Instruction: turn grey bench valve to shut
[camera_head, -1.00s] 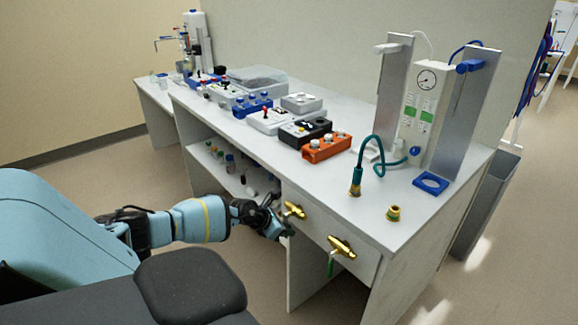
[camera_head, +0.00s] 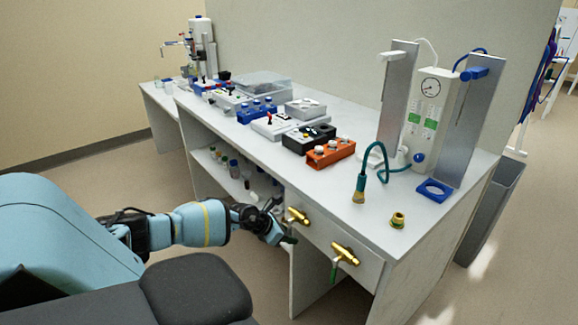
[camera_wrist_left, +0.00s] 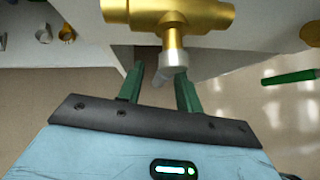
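The grey bench valve (camera_head: 298,216) is a brass body on the bench's front panel, the left of two brass valves. In the left wrist view its brass body (camera_wrist_left: 172,18) is at the top, with a grey handle (camera_wrist_left: 172,60) below the stem. My left gripper (camera_head: 282,237) is just left of and below this valve. In the left wrist view its two green fingers (camera_wrist_left: 160,88) stand apart, with the handle's grey end at the gap between them. I cannot tell whether either finger touches it. My right gripper is not in view.
A second brass valve (camera_head: 345,253) with a green handle (camera_head: 334,271) hanging down is close on the right. Above are the benchtop (camera_head: 330,190), a brass fitting (camera_head: 398,220) and a teal hose (camera_head: 361,185). An open shelf with bottles (camera_head: 233,168) is behind the arm.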

